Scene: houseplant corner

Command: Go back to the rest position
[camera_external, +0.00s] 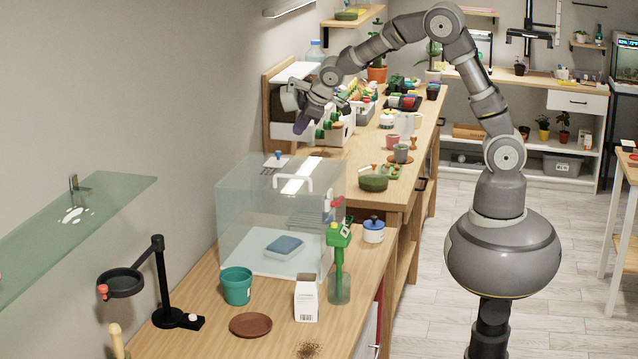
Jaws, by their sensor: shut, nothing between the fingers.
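My gripper (303,122) is at the end of my raised arm, which arches over from the right and reaches down to the left. The gripper is shut and empty. It hangs in the air in front of the planter boxes at the back of the bench, above and behind the clear box (240,215). Its fingertips are small and dark in this view, and I cannot tell how far they are from the plants behind them.
A teal pot (237,286), a terracotta saucer (250,325), a white carton (307,298) and a green-handled tool (339,250) stand on the near bench. A ring stand (159,285) is at left. A glass shelf (70,225) juts from the wall. Open floor lies right.

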